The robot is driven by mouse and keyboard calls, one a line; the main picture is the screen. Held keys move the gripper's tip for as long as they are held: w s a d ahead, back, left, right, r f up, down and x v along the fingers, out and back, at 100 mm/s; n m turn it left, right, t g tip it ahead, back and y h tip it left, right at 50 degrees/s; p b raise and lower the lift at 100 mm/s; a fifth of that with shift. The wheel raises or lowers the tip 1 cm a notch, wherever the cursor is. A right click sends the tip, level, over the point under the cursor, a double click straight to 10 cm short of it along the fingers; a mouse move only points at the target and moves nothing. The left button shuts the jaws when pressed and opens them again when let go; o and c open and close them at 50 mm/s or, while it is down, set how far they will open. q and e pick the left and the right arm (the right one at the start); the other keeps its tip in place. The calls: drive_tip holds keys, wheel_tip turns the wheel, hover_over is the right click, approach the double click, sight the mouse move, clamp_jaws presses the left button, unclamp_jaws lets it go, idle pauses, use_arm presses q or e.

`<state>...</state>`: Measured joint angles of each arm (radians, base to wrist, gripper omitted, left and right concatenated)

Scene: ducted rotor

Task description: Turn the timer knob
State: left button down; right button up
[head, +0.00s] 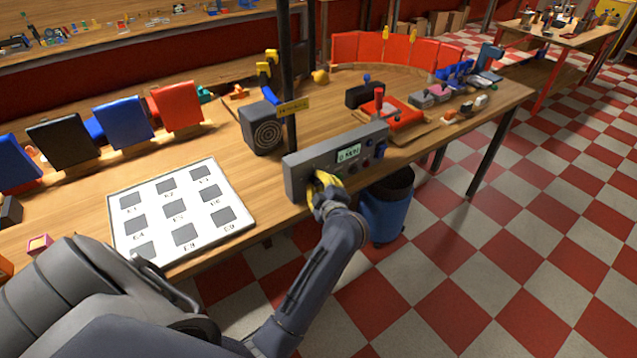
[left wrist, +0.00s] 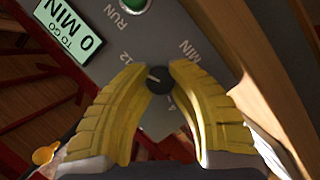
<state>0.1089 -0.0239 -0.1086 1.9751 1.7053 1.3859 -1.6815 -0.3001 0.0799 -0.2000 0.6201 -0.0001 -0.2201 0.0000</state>
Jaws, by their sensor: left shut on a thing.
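The grey control panel box (head: 335,163) stands at the front edge of the wooden table. Its green display (head: 349,153) reads 0 MIN TO GO in the left wrist view (left wrist: 68,30). The small black timer knob (left wrist: 159,80) has a light pointer line and sits between markings that include 12 and MIN. My left gripper (head: 322,183) is at the panel's lower left, and its yellow fingers (left wrist: 158,72) are shut on the knob, one on each side. In the head view the fingers hide the knob. My right gripper is not in view.
A green RUN button (left wrist: 134,5) is on the same panel. A white board with dark squares (head: 182,212) lies to the left. A dark speaker-like box (head: 262,128) and a black post (head: 288,80) stand behind. A blue bin (head: 387,207) is below the table edge.

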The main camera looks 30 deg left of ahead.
use_arm(q)
drive_tip(key=shift+w+d+r, duration=0.1)
idle(0.4)
drive_tip(key=c, duration=1.1)
unclamp_jaws()
drive_tip(key=shift+o, duration=0.2)
drive_tip(key=v, duration=0.7)
drive_tip(key=shift+d, duration=0.2)
